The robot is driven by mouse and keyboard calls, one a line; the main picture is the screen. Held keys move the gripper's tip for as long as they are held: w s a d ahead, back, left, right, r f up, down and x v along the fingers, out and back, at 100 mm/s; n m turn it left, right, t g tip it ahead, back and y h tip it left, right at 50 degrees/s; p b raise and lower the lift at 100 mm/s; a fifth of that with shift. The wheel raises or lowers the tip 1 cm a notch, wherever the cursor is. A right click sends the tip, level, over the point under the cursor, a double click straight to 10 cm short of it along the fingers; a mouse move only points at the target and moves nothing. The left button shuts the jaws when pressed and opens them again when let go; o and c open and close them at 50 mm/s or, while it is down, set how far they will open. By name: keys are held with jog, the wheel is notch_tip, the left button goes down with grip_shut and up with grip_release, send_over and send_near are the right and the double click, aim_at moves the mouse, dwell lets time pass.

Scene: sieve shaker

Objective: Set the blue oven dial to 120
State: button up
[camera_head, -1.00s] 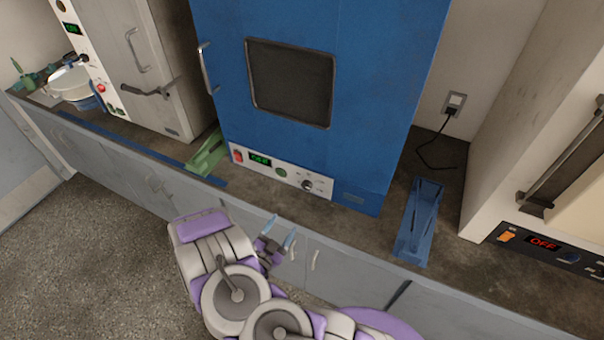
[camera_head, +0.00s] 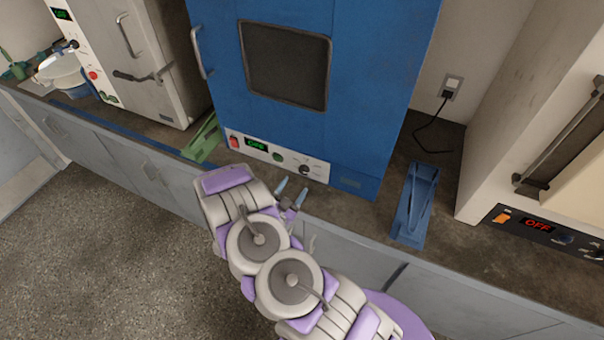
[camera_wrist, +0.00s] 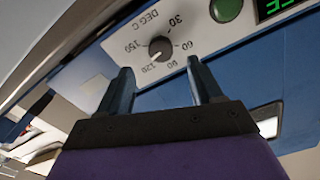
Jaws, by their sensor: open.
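The blue oven (camera_head: 350,95) stands on the counter, with a white control panel (camera_head: 262,150) along its bottom. Its small black dial (camera_head: 304,169) is at the panel's right end. In the wrist view the dial (camera_wrist: 161,48) appears upside down, ringed by 30, 60, 90, 120 and 150 under DEG C. Its pale mark seems to point toward 120, though it is small. My gripper (camera_head: 291,189) is open in front of the panel, below the dial. In the wrist view my gripper's fingers (camera_wrist: 158,70) stand on either side of the dial, apart from it, with nothing between them.
A green button (camera_wrist: 226,9) and green display (camera_wrist: 278,6) sit beside the dial. A second appliance (camera_head: 540,226) reads OFF at far right.

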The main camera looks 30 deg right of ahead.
aim_at(302, 172)
jog(key=x, duration=0.7)
jog(key=shift+w+d+b, duration=0.1)
jog(key=shift+d+b, duration=0.05)
jog(key=shift+b, duration=0.15)
jog(key=shift+a, duration=0.2)
